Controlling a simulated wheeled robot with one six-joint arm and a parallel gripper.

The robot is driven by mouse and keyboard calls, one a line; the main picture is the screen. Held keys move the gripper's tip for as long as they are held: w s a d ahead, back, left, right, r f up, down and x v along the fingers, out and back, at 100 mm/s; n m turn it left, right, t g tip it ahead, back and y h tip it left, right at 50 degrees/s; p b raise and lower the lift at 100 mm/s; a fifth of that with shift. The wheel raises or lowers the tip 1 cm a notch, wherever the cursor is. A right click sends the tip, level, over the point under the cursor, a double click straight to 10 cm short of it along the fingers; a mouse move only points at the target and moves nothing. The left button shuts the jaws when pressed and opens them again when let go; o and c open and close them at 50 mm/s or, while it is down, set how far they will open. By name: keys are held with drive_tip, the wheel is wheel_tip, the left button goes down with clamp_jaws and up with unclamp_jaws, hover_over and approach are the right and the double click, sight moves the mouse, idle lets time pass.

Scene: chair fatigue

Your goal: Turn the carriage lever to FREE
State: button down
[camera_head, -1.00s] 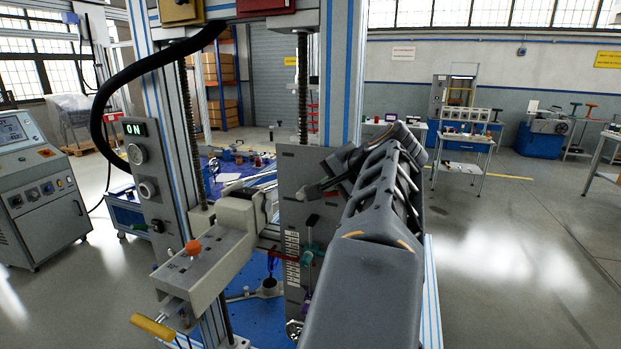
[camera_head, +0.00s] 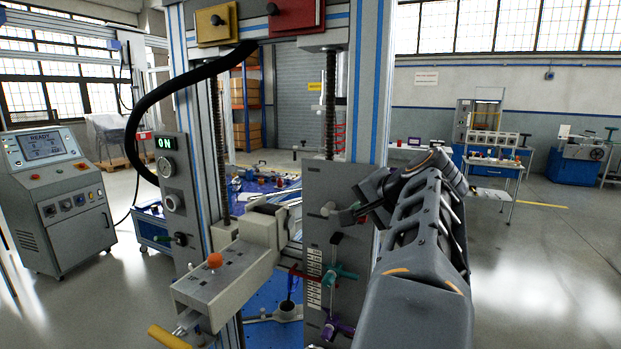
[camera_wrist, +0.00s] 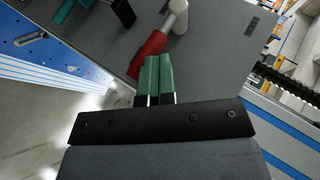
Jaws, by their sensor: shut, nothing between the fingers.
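A grey upright panel (camera_head: 350,177) on the machine carries several levers. Its upper lever has a pale round hub (camera_head: 328,209). In the wrist view this pale hub (camera_wrist: 179,17) bears a red handle (camera_wrist: 149,54). I cannot read which lever is the carriage lever. My gripper (camera_head: 346,216) is at the panel beside the pale hub. Its green fingertips (camera_wrist: 154,62) are together in the wrist view, right beside the red handle, with nothing between them. Whether they touch the handle is unclear. No FREE marking is legible.
Below on the panel are a black lever (camera_head: 335,240), a teal lever (camera_head: 341,275) and a purple lever (camera_head: 336,329). A pale block with an orange knob (camera_head: 215,260) juts out at left. A console (camera_head: 60,195) stands far left. Floor at right is open.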

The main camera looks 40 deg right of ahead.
drive_tip(key=shift+f, duration=0.2)
drive_tip(key=w+r+p+v, duration=0.1)
drive_tip(key=p+v, duration=0.2)
drive_tip(key=v, duration=0.9)
drive_tip(key=shift+s+r, duration=0.3)
drive_tip(key=shift+d, duration=0.1)
